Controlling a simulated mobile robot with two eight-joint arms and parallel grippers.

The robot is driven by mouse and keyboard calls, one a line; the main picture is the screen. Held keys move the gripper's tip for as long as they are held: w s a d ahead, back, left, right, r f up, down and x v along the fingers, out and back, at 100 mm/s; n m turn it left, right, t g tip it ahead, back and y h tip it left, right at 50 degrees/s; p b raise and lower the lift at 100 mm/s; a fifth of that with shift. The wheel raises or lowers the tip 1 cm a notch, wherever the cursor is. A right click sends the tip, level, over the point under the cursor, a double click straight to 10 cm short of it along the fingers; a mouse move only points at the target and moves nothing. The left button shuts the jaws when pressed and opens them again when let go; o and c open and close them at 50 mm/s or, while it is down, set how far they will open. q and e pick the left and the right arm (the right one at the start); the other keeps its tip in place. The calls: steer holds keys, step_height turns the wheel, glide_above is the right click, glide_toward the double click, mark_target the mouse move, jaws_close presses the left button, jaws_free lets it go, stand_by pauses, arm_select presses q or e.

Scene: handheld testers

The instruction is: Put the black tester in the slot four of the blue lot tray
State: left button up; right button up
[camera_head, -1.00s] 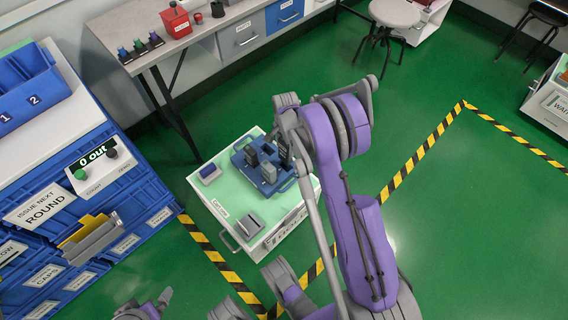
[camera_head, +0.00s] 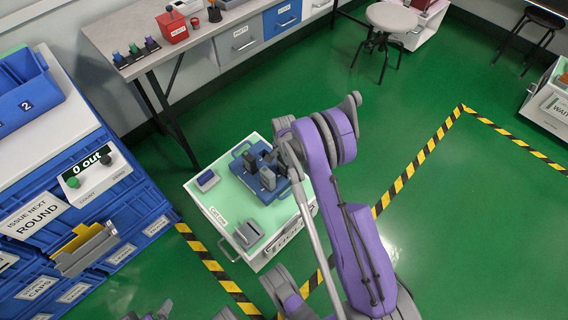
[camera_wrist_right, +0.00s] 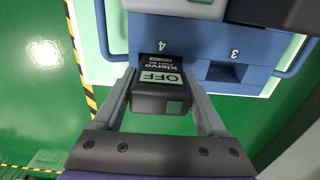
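The black tester (camera_wrist_right: 160,98), with an OFF label facing up, is between the fingers of my right gripper (camera_wrist_right: 162,84) in the right wrist view. The fingertips sit against its two sides. Its far end lies at slot four of the blue lot tray (camera_wrist_right: 262,38), just below the printed 4, covering the opening. I cannot tell how deep it sits. In the head view my right gripper (camera_head: 286,162) is over the right side of the blue tray (camera_head: 241,167), partly hidden by my arm. My left gripper (camera_head: 155,313) is cut off at the bottom edge.
Slot three (camera_wrist_right: 226,71) looks empty. Grey testers (camera_head: 267,179) stand in the tray. The pale green cart top (camera_head: 225,199) also holds a blue-grey block (camera_head: 207,180) and a grey device (camera_head: 248,233). A blue-fronted cabinet (camera_head: 40,217) stands at left.

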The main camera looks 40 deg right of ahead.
steer(key=o, duration=0.3)
steer(key=shift+r, duration=0.1)
